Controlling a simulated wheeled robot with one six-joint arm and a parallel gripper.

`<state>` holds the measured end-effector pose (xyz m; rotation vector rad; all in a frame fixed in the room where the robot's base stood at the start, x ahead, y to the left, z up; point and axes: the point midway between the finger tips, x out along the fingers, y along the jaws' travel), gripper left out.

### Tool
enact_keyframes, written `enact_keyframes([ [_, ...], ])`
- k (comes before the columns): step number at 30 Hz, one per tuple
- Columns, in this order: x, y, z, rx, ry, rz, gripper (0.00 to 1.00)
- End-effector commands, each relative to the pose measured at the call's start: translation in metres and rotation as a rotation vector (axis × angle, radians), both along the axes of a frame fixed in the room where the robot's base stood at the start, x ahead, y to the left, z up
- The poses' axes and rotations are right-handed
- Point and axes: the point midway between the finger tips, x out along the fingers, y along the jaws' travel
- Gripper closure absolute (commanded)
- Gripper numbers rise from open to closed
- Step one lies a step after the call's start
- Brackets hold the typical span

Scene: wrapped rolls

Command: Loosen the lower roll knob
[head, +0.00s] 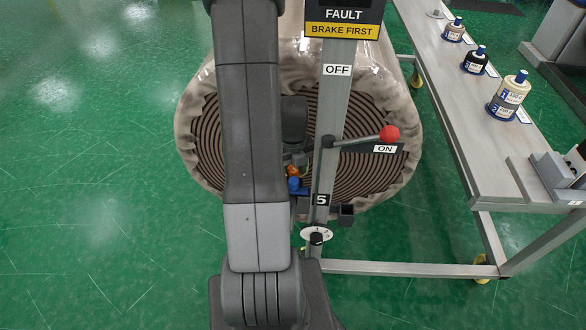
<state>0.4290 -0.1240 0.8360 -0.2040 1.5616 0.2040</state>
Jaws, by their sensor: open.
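A large wrapped roll (375,95) faces me, its brown coiled end inside a crumpled clear wrap. A grey post (331,110) stands in front of it. Low on the post, a white dial plate (327,233) carries a black knob (316,238). A blue knob-like part (294,186) and a small orange part (292,171) show between my arm and the post. I cannot tell which of these is the lower roll knob. My gripper (299,158) is open, small and dark, above the blue part and left of the post. My arm partly hides it; contact is unclear.
A lever with a red ball (389,133) sticks out right from the post, at the ON plate (385,149). A dark square cup (346,215) sits beside the post. A grey bench (470,130) with several bottles stands at right. The green floor at left is clear.

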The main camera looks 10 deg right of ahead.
Motion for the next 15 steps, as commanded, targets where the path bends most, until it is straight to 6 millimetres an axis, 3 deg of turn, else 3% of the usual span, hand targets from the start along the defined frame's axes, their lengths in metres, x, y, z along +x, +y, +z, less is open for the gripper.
enact_keyframes([
  [7,0.0000,0.0000,-0.0004,0.000,0.000,0.000,0.50],
  [13,0.0000,0.0000,-0.0002,0.000,0.000,0.000,0.90],
  [15,0.0000,0.0000,-0.0002,0.000,0.000,0.000,0.93],
])
